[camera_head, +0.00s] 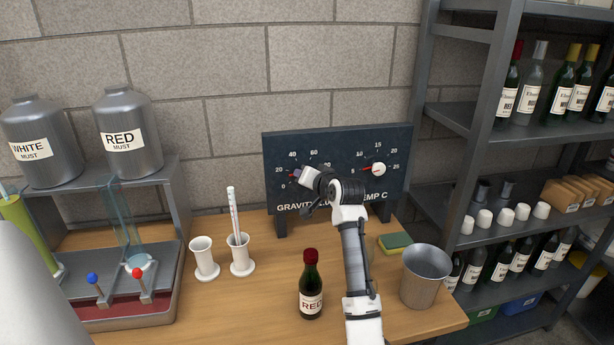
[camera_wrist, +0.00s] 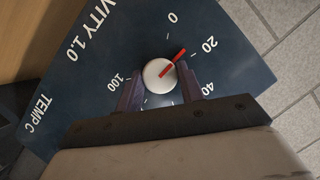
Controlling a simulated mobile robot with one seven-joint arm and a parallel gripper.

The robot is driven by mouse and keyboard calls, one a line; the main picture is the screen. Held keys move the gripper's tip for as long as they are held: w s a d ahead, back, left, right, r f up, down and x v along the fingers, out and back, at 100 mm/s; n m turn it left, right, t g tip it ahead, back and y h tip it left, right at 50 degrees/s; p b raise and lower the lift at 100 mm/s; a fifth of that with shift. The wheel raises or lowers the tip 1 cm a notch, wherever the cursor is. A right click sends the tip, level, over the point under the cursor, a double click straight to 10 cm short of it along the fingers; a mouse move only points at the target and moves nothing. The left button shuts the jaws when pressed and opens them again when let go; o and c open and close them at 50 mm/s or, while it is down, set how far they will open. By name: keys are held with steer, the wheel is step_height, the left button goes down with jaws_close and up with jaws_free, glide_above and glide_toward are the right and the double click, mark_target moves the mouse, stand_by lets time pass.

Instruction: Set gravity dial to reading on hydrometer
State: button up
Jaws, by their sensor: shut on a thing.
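The dark gauge panel (camera_head: 335,150) stands at the back of the bench with a gravity dial on the left and a temperature dial (camera_head: 379,169) on the right. In the wrist view the gravity dial's round white knob (camera_wrist: 158,75) has a red pointer set between 0 and 20, nearer 20. My gripper (camera_wrist: 160,84) is shut on this knob, one finger on each side; in the head view my gripper (camera_head: 300,174) covers much of the dial.
A thin scaled stick (camera_head: 232,210) stands in a white cup (camera_head: 241,257), beside an empty white cup (camera_head: 204,259). Bottle shelves are at right, steel must tanks at left.

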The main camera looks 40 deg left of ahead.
steer(key=shift+f+m+g+y, duration=0.1)
steer(key=shift+m+g+y, duration=0.4)
steer(key=shift+m, duration=0.6)
steer(key=o, duration=1)
steer(key=shift+d, duration=0.1)
steer(key=b+v, duration=0.2)
steer(key=v, duration=0.4)
steer(key=b+v, duration=0.2)
steer(key=v, duration=0.5)
steer(key=shift+s+d+f, duration=0.15)
steer(key=shift+s+d, duration=0.1)
steer(key=shift+d, duration=0.1)
